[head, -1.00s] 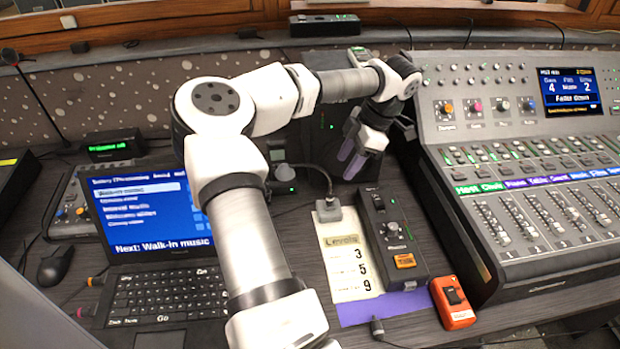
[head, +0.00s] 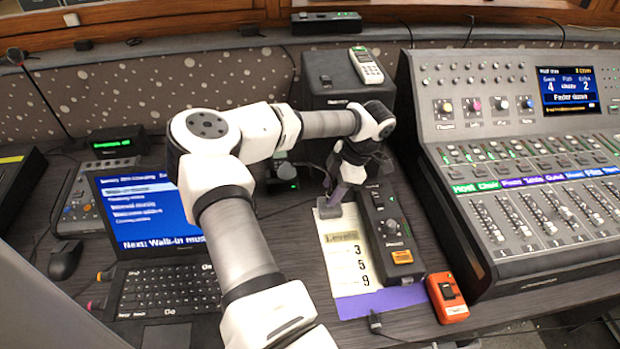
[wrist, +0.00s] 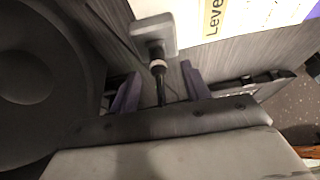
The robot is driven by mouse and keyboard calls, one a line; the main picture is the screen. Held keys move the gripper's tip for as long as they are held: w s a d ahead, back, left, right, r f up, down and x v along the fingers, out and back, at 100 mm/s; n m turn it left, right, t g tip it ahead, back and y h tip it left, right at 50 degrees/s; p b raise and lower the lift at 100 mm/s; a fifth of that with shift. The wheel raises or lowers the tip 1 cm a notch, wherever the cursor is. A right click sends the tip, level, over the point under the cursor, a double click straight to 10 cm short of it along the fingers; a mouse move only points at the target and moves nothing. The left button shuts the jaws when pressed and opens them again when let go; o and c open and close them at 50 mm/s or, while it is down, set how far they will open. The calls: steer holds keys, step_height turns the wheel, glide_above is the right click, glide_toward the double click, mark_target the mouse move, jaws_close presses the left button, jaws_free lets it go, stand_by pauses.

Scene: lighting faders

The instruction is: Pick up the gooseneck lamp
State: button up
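The gooseneck lamp has a grey block base (head: 332,208) at the top of the paper sheet in the head view. Its thin dark neck (head: 318,168) arcs up and left; I cannot tell clearly where its far end stops. My gripper (head: 341,190) is just above the base, its purple fingers pointing down. In the wrist view the base (wrist: 153,38) lies just beyond the fingertips. The dark neck with a pale collar stands between the two purple fingers (wrist: 160,72). The fingers are apart, with visible gaps on both sides of the neck.
A dark control box (head: 388,228) stands close right of the lamp. The "Levels" sheet (head: 347,262) lies in front, over a purple sheet. A laptop (head: 165,285) is left, a mixing console (head: 520,255) right, and a dark speaker (wrist: 40,70) fills the wrist view's left.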

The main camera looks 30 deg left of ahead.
jaws_close()
steer(key=shift+r, duration=0.1)
step_height(320, 180, up, 23)
steer(key=shift+b, duration=0.45)
stand_by(0.7)
